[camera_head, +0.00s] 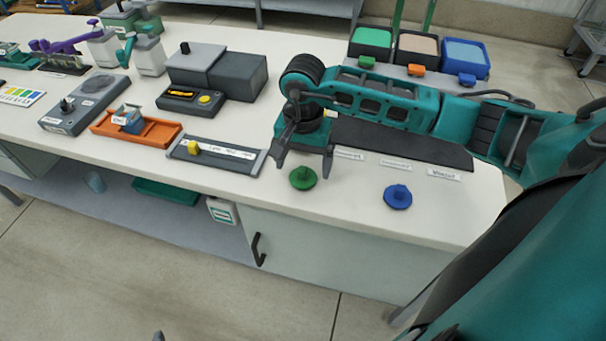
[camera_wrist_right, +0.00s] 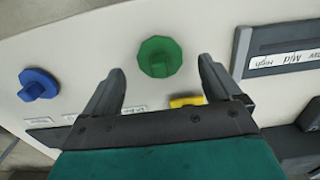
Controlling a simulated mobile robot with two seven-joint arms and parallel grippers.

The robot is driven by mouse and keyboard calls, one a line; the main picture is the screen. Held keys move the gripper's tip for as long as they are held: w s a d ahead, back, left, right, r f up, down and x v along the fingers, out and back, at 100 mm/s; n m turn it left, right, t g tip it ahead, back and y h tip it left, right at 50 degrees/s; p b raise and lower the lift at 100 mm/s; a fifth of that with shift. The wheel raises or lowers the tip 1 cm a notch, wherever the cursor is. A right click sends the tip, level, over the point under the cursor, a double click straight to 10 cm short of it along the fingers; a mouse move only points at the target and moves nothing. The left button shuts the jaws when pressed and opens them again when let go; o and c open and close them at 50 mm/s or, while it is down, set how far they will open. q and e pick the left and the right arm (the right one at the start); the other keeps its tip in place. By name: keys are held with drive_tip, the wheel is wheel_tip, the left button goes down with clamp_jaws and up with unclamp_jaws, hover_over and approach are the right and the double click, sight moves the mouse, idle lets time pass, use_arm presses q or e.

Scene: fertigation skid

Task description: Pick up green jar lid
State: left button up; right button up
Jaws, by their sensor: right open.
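The green jar lid (camera_head: 303,178), a round disc with a raised knob, lies on the white bench top near its front edge. It also shows in the right wrist view (camera_wrist_right: 160,57), ahead of the fingers and between the lines of their tips. My right gripper (camera_head: 303,167) is open and empty, pointing down just behind and above the lid. Its two fingers are spread in the right wrist view (camera_wrist_right: 161,67), and no contact with the lid shows. A small grey tip at the bottom edge of the head view may be part of my left gripper.
A blue lid (camera_head: 398,197) lies to the right of the green one. A grey slider panel (camera_head: 215,156) with a yellow knob is to the left. A dark mat (camera_head: 400,144) with white labels lies behind. Coloured bins stand at the back right.

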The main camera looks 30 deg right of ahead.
drive_tip(key=shift+f, duration=1.3)
drive_tip(key=c, duration=1.1)
drive_tip(key=shift+r, duration=0.1)
